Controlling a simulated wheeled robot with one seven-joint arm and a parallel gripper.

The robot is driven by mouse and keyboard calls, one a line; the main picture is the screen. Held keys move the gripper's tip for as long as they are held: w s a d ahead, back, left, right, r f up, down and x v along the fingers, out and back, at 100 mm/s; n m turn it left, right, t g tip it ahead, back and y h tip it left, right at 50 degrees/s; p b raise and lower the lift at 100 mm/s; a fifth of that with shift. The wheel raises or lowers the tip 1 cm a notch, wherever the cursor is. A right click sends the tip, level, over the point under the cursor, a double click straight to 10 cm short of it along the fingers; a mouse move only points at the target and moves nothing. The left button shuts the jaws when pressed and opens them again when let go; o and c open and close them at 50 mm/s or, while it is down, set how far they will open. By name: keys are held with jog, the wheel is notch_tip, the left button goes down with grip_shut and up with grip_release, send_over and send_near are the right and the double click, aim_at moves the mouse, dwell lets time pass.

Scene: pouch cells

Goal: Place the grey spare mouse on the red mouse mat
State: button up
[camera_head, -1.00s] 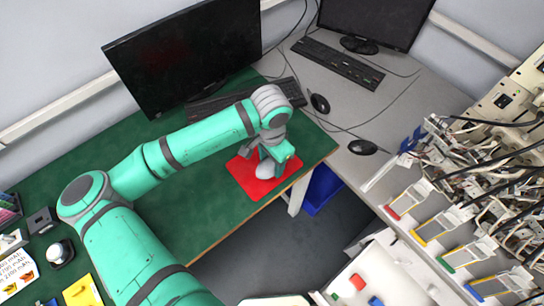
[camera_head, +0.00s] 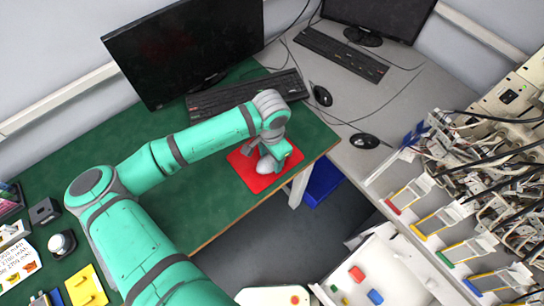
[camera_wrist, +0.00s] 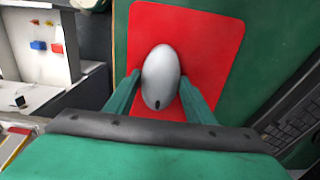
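The grey spare mouse (camera_wrist: 161,78) is a smooth pale-grey oval with a small dark mark near its lower end in the wrist view. It is over the red mouse mat (camera_wrist: 215,45), within its outline. In the head view the mouse (camera_head: 265,165) shows at the middle of the red mat (camera_head: 247,173), below my gripper (camera_head: 272,160). In the wrist view my gripper (camera_wrist: 160,77) has one finger at each side of the mouse, with the fingertips against its sides. The mouse's underside is hidden, so contact with the mat is unclear.
The mat lies near the right end of the green desk (camera_head: 200,200). A black keyboard (camera_head: 245,95) and monitor (camera_head: 185,45) stand behind it. Black mice (camera_head: 322,95) lie on the grey desk (camera_head: 375,105). A cable-filled rack (camera_head: 480,170) stands at right.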

jog(key=o, duration=0.3)
jog(key=shift+d, duration=0.1)
jog(key=shift+r, duration=0.15)
